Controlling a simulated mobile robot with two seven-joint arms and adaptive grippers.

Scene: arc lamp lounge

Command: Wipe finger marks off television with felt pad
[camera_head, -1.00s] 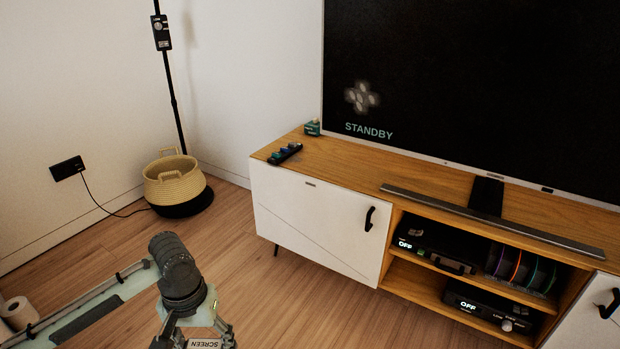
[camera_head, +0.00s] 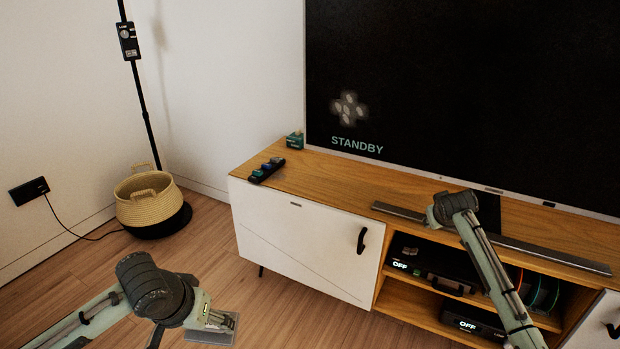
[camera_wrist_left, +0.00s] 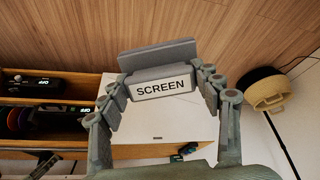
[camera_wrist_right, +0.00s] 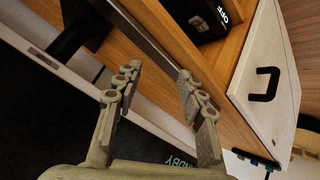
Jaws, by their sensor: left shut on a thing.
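The television (camera_head: 470,90) stands on the wooden console with a dark screen reading STANDBY. Pale finger marks (camera_head: 349,107) form a cluster just above that word. My left gripper (camera_head: 210,317) is shut on the grey felt pad (camera_head: 212,333), low in front of the console and well away from the screen. In the left wrist view the pad's holder, labelled SCREEN (camera_wrist_left: 162,87), sits between the fingers. My right arm crosses in front of the console in the head view. In the right wrist view my right gripper (camera_wrist_right: 156,84) is open and empty, with the television (camera_wrist_right: 50,135) beyond.
A soundbar (camera_head: 555,254) lies along the console top (camera_head: 330,180). A woven basket (camera_head: 150,205) stands by the lamp pole.

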